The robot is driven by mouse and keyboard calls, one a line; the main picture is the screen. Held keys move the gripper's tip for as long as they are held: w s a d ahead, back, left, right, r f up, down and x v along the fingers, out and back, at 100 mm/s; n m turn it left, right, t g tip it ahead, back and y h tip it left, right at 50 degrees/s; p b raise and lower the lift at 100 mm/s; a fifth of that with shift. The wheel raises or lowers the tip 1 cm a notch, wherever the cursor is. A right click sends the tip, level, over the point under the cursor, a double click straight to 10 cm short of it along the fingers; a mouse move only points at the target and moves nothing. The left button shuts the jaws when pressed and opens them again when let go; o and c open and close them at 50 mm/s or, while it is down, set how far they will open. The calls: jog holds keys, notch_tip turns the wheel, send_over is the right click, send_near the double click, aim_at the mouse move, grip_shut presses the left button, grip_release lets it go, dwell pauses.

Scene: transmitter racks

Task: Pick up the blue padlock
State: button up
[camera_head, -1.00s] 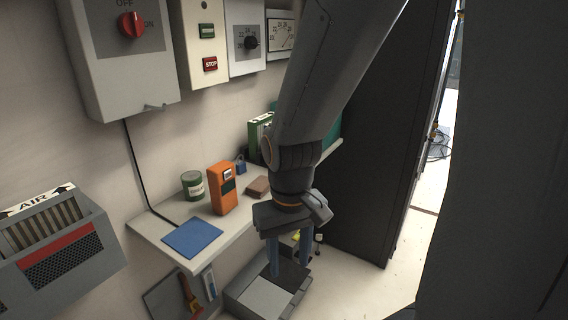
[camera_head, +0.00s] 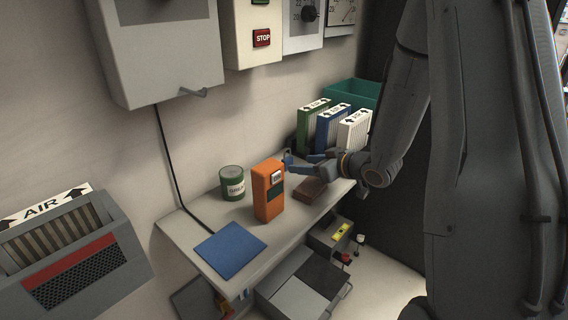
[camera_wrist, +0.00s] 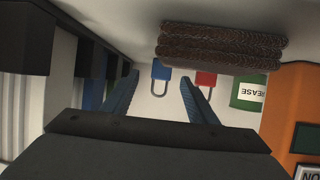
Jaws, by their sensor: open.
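The blue padlock (camera_wrist: 160,72) shows in the wrist view, with its grey shackle pointing down in the picture. It appears between the two blue fingertips of my gripper (camera_head: 298,163), beyond them, with gaps on both sides. My gripper is open and empty. In the head view the gripper reaches low over the shelf, behind the orange meter (camera_head: 268,190), with its fingers pointing left. There the padlock is hard to separate from the blue fingers.
In the wrist view a red padlock (camera_wrist: 205,79) is right of the blue one. Green, blue and white air filters (camera_head: 333,128) stand behind.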

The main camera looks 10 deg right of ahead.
aim_at(290, 161)
jog(key=shift+x, duration=0.8)
jog(key=x, duration=0.6)
jog(key=shift+w+a+r+p, duration=0.25)
jog(key=shift+a+p, duration=0.1)
jog(key=shift+p, duration=0.05)
jog(key=shift+c, duration=0.3)
jog(key=c, duration=1.1)
notch_tip(290, 161, up, 10)
